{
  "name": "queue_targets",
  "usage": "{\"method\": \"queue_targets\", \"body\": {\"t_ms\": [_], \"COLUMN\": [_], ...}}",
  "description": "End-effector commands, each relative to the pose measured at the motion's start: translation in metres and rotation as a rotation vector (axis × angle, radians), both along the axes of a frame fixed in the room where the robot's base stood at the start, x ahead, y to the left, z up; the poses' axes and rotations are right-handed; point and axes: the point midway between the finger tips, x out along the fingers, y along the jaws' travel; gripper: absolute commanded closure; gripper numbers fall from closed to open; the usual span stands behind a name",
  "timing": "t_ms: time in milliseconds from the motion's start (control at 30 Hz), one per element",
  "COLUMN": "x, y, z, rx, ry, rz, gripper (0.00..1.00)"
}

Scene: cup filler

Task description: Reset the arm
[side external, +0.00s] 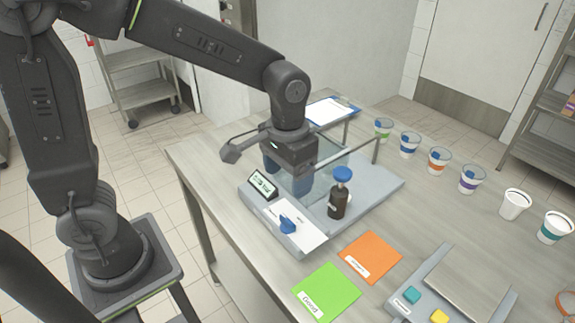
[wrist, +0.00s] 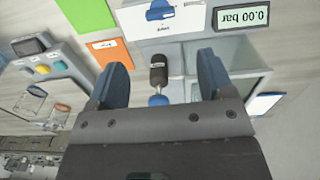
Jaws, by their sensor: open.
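My gripper (side external: 287,182) hangs over the cup filler (side external: 375,188), its blue fingers pointing down. In the wrist view my gripper (wrist: 163,75) is open, with a wide gap and nothing held between the fingers. The dark nozzle piece with a blue top (side external: 342,175) stands on the filler to the right of my gripper. In the wrist view the dark piece (wrist: 158,68) shows beyond the gap. A blue knob (side external: 288,223) sits on the filler's white front panel. The small display (side external: 263,185) reads 0.00 bar in the wrist view (wrist: 241,18).
Several cups (side external: 437,160) stand in a row along the table's back right. A green card (side external: 327,292) and an orange card (side external: 370,256) lie in front. A scale with coloured buttons (side external: 470,283) is at front right. A clipboard (side external: 331,110) lies behind the filler.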

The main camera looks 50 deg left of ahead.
Motion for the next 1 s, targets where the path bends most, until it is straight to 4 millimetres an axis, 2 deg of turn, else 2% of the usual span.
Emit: {"method": "queue_targets", "body": {"t_ms": [200,633,767,1000], "x": [0.0,-0.004,-0.021,-0.073], "y": [0.0,0.004,0.018,0.05], "z": [0.017,0.024,0.043,0.073], "rx": [0.0,-0.005,-0.016,-0.023], "ry": [0.0,-0.021,-0.098,-0.309], "rz": [0.0,0.001,0.001,-0.005], "gripper": [0.26,0.26,0.26,0.26]}}
